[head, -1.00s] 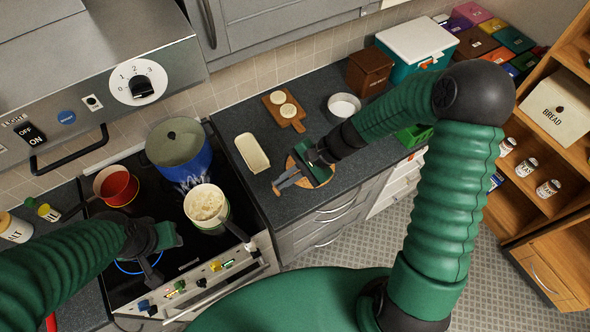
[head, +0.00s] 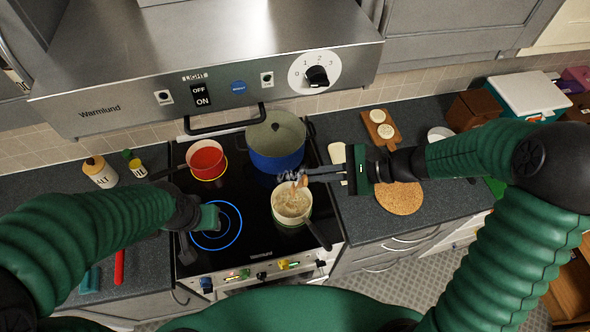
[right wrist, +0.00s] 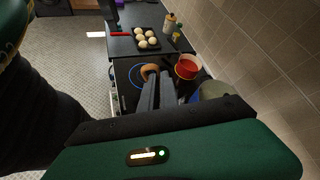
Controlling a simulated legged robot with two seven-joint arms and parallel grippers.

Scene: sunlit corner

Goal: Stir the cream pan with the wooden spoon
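The cream pan (head: 306,215) stands on the front right of the black stove top, with pale contents and its dark handle toward the front right. My right gripper (head: 302,178) reaches in from the right, its fingertips just above the pan's back rim. Its grey fingers close on a short brown piece, apparently the wooden spoon (head: 303,181); the spoon's lower part is hard to make out against the pan. In the right wrist view, a round brown end (right wrist: 149,70) shows at the fingertips. My left gripper (head: 200,230) is over the glowing front left burner; its opening is unclear.
A blue pot (head: 276,155) stands just behind the cream pan, and a red pan (head: 207,161) at the back left. A round cork board (head: 400,199) and a cutting board (head: 381,127) lie on the right counter. The hood (head: 200,60) overhangs the stove.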

